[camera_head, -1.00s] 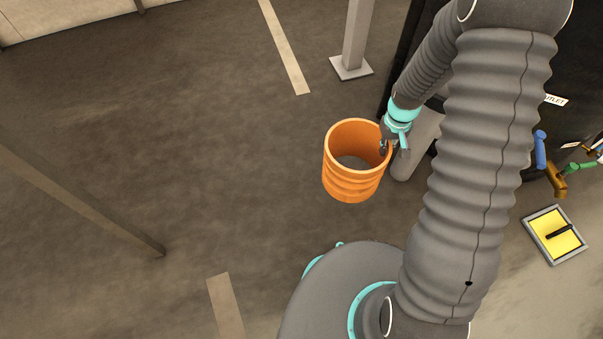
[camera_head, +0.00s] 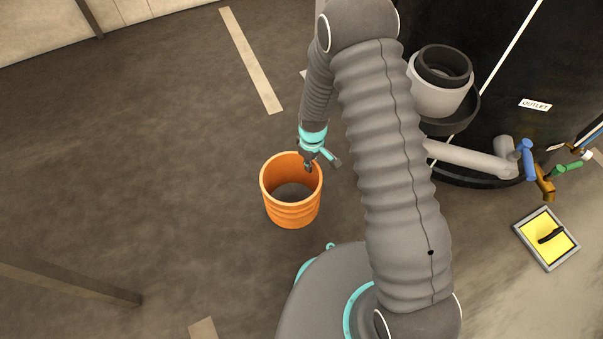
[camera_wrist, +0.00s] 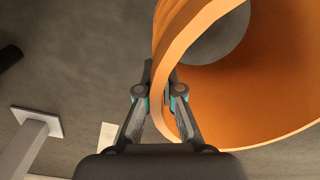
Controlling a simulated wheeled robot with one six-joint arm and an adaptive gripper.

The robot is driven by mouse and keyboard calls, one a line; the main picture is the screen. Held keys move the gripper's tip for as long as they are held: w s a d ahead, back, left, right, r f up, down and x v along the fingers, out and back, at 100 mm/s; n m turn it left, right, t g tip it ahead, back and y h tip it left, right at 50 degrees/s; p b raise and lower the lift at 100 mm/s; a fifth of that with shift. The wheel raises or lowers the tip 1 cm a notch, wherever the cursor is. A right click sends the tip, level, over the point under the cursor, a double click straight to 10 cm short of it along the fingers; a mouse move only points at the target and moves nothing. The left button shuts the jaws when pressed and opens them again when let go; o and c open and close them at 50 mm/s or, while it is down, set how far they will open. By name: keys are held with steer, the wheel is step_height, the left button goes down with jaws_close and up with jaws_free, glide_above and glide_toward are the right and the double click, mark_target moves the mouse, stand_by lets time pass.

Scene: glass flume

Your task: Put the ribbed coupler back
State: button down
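The ribbed coupler (camera_head: 292,215) is an open orange ring with ribs round its side, left of my arm in the head view. It is upright or nearly so, and the floor shows through it. In the wrist view its wall (camera_wrist: 275,85) fills the upper right. My gripper (camera_head: 308,166) is at its far right rim. The wrist view shows my gripper (camera_wrist: 160,88) with one finger on each side of the wall, closed on it. The fingertips are partly hidden by the rim. I cannot tell the coupler's exact height above the floor.
A dark tank with an OUTLET label (camera_head: 535,105) stands at the right. A grey pipe end with a black ring (camera_head: 440,85) is beside it, partly behind my arm. Blue (camera_head: 527,158) and green (camera_head: 575,167) valve handles and a yellow panel (camera_head: 545,238) are further right. The left floor is open.

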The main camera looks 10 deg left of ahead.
mark_target(283, 168)
step_height(283, 168, down, 6)
steer(key=a, duration=0.2)
steer(key=shift+a+r, duration=0.15)
steer(key=shift+a, duration=0.25)
steer(key=shift+b, duration=0.3)
steer(key=c, duration=1.3)
jaws_free()
